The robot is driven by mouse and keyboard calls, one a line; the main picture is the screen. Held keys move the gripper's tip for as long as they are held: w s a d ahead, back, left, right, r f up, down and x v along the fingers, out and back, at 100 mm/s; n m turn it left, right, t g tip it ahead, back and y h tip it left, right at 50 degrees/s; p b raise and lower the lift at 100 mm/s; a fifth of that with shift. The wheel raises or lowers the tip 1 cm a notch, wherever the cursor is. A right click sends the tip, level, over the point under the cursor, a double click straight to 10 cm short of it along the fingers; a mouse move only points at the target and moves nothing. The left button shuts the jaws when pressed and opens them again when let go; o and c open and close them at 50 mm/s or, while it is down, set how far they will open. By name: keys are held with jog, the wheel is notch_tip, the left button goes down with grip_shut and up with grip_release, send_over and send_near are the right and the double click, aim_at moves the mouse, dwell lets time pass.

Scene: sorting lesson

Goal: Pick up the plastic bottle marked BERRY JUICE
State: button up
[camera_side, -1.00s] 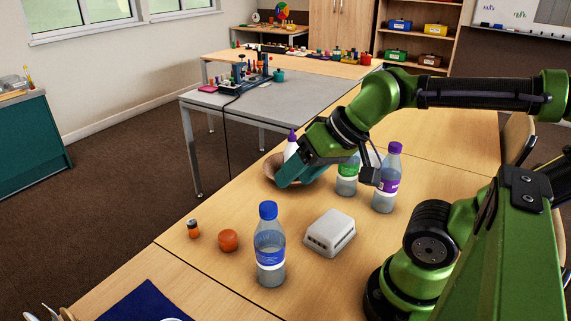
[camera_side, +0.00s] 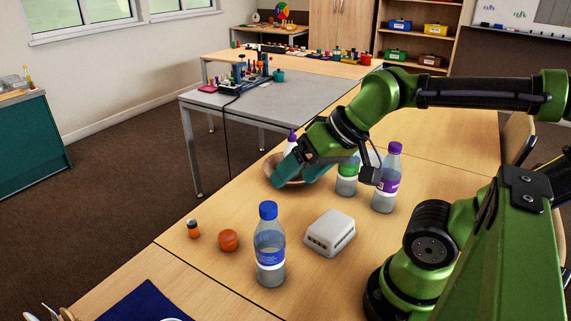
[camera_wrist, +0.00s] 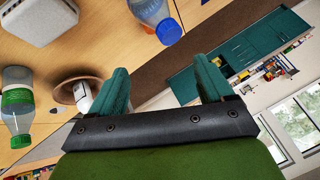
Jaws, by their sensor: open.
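A clear plastic bottle with a purple cap and purple label (camera_side: 387,182) stands upright on the wooden table, right of my gripper in the side view; its lettering is too small to read. A bottle with a green label (camera_side: 347,176) stands beside it, its top hidden by my arm; it also shows in the wrist view (camera_wrist: 17,105). A bottle with a blue cap and blue label (camera_side: 269,248) stands nearer the front, and at the top of the wrist view (camera_wrist: 150,12). My gripper (camera_side: 298,176) is open and empty by the brown bowl.
The brown bowl (camera_side: 270,170) and a white bottle with a purple tip (camera_side: 291,143) are partly hidden behind my gripper. A white box (camera_side: 330,232), an orange round object (camera_side: 228,240) and a small orange-and-black jar (camera_side: 193,229) stand on the table.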

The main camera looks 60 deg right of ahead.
jog(key=w+d+m+h, duration=0.1)
jog(key=d+m+h, duration=0.15)
jog(key=d, duration=0.55)
jog(key=m+g+h, duration=0.4)
jog(key=m+g, duration=0.4)
jog(key=m, duration=0.5)
send_near(394, 144)
jog(key=x, duration=0.7)
jog(key=shift+s+f, duration=0.1)
jog(key=shift+f, duration=0.2)
jog(key=shift+x, duration=2.75)
jog(key=shift+s+a, duration=0.1)
jog(key=shift+c, duration=0.3)
